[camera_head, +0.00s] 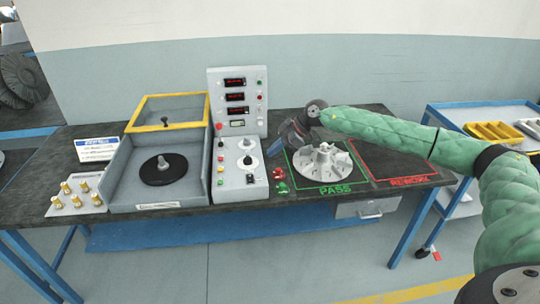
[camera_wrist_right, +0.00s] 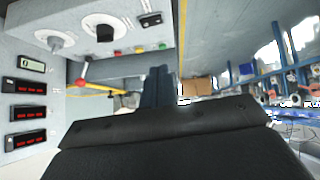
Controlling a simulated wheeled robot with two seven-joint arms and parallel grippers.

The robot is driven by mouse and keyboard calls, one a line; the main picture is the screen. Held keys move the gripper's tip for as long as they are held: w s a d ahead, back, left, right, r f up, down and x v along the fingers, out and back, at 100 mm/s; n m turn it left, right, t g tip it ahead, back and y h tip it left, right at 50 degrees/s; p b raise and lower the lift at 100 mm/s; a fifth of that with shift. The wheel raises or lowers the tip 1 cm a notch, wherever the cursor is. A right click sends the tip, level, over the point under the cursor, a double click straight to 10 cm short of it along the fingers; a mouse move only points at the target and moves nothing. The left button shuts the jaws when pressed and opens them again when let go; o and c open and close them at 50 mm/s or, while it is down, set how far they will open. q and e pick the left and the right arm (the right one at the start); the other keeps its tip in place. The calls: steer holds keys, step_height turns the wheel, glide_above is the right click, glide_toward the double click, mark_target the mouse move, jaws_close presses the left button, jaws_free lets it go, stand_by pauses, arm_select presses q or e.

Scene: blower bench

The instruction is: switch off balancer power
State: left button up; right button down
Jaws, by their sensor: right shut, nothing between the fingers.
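The balancer's grey control console (camera_head: 238,163) stands mid-bench, with an upright panel (camera_head: 236,108) of lit red displays behind it. The displays (camera_wrist_right: 26,114) also glow in the right wrist view. The console carries a dial (camera_head: 248,161), a black switch (camera_head: 250,178) and coloured buttons; in the wrist view the dial (camera_wrist_right: 102,27) and black switch (camera_wrist_right: 150,20) are at the top. A lever with a red ball (camera_wrist_right: 81,82) sticks out at the console's side. My right gripper (camera_head: 276,147) is shut and empty, just right of the console, apart from the switch. My left gripper is out of view.
The balancer bed with a black disc (camera_head: 163,170) and raised yellow-framed lid (camera_head: 168,112) is left of the console. A grey impeller (camera_head: 322,168) sits on the PASS area, below my right arm. Red and green pieces (camera_head: 280,180) lie between. The REWORK area (camera_head: 392,163) is empty.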

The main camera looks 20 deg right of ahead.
arm_select(q)
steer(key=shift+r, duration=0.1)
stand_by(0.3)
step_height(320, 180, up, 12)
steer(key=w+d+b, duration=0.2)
steer(key=b, duration=0.1)
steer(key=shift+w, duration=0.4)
arm_select(e)
steer(key=d+f+t+y, duration=0.1)
steer(key=d+f+y, duration=0.3)
steer(key=f+y, duration=0.1)
steer(key=shift+w+d+f+n+y, duration=0.2)
steer(key=shift+w+n+y, duration=0.1)
steer(key=shift+w+y, duration=0.2)
steer(key=shift+a, duration=0.1)
